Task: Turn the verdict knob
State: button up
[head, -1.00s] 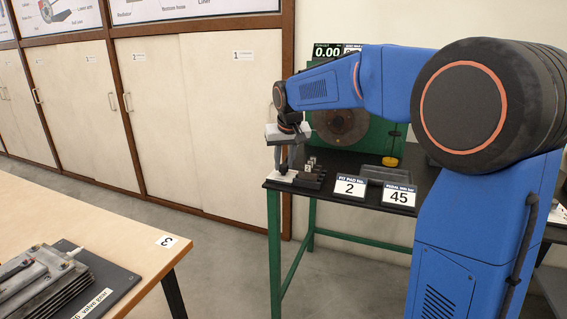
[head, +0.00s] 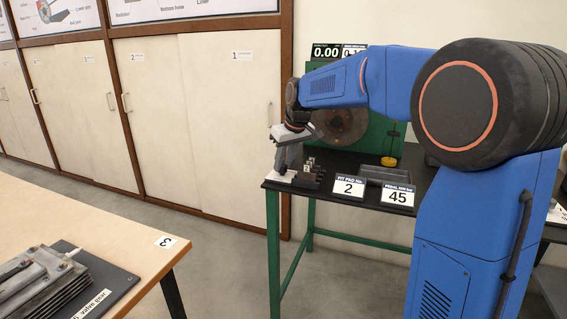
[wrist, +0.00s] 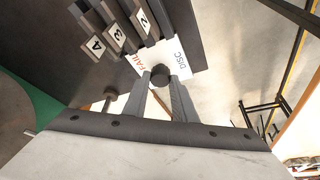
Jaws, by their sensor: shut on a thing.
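The verdict knob (wrist: 160,74) is a dark round knob on a white plate (wrist: 147,62) that carries the words FAIL and DISC. My gripper (wrist: 159,84) is shut on the knob, with one finger on each side of it in the wrist view. In the head view my gripper (head: 285,168) points down at the front left corner of the dark bench, over the white plate (head: 280,177). The knob itself is hidden there by the fingers. Which word the knob points at cannot be told.
Blocks numbered 4, 3 and 2 (wrist: 117,38) stand in a row close beside the plate. Floor is clear left of the bench.

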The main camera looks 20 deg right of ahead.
jog(key=o, duration=1)
jog(key=shift+o, duration=0.2)
jog(key=v, duration=1.7)
jog(key=shift+r, duration=0.2)
jog(key=shift+s, duration=0.1)
jog(key=s+d+f+m, duration=0.1)
jog(key=s+f, duration=0.7)
jog(key=s, duration=0.4)
jog(key=s+d+f+m+h, duration=0.1)
jog(key=s+f, duration=0.8)
jog(key=s, duration=0.3)
jog(key=s+d+f+m, duration=0.2)
jog(key=s+f, duration=0.7)
jog(key=s, duration=0.4)
jog(key=shift+t+h, duration=0.3)
